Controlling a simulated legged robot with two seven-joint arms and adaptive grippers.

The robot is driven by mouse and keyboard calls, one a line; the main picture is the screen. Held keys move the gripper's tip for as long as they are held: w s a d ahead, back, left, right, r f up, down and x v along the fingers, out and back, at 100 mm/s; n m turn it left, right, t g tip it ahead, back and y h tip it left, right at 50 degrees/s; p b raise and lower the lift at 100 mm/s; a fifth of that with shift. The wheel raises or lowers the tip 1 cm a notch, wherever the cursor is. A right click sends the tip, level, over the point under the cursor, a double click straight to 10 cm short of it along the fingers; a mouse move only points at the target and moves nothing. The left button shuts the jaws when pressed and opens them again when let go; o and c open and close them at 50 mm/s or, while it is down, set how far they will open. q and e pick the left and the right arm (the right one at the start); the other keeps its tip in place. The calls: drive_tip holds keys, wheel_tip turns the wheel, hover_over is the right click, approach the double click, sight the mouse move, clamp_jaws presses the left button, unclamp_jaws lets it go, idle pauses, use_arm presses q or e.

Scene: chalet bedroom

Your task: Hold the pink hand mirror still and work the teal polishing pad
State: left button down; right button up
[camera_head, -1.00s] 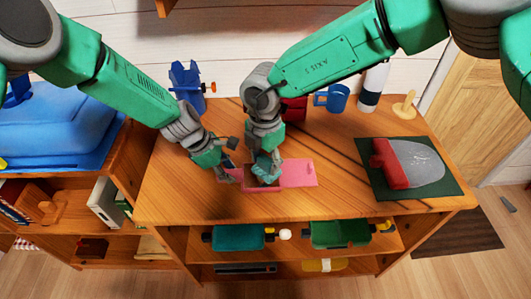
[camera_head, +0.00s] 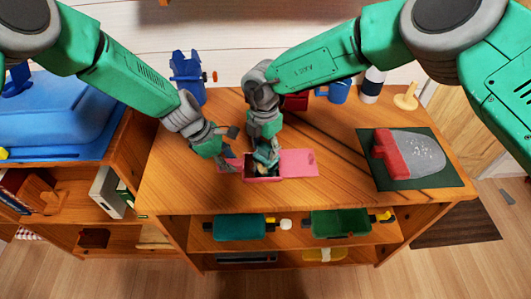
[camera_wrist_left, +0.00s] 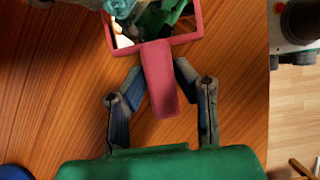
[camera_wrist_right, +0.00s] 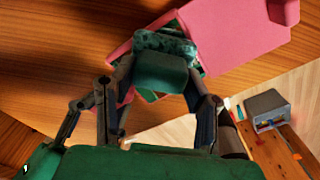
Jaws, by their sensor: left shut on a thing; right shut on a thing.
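The pink hand mirror (camera_head: 277,179) has a rectangular frame around reflective glass and lies level over the shelf top. Its handle (camera_wrist_left: 158,80) is between the fingers of my left gripper (camera_wrist_left: 158,75), which is shut on it. My right gripper (camera_wrist_right: 160,85) is shut on the dark green grip of the teal polishing pad (camera_wrist_right: 165,43). The pad is over the mirror's glass; its edge shows at the top of the left wrist view (camera_wrist_left: 90,4). Whether it touches the glass is hidden. The glass reflects green parts of my right gripper.
A flat pink panel (camera_head: 300,163) extends right of the mirror; I cannot tell whether they are joined. A red-handled grey tool (camera_head: 420,157) lies on a dark green mat (camera_head: 378,183). A blue mug (camera_head: 335,92) and bottle (camera_head: 372,84) stand behind. Wood between panel and mat is clear.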

use_arm(q)
drive_tip(key=shift+a, duration=0.25)
use_arm(e)
drive_tip(key=shift+w+a+f, duration=0.1)
drive_tip(key=shift+w+a, duration=0.05)
drive_tip(key=shift+w, duration=0.55)
drive_tip(key=shift+w+a, duration=0.1)
drive_tip(key=shift+w, duration=0.55)
use_arm(q)
drive_tip(key=shift+d, duration=0.1)
use_arm(e)
drive_tip(key=shift+s+d, duration=0.15)
drive_tip(key=shift+s, duration=3.5)
wheel_tip(320, 180, up, 8)
drive_tip(key=shift+s, duration=0.1)
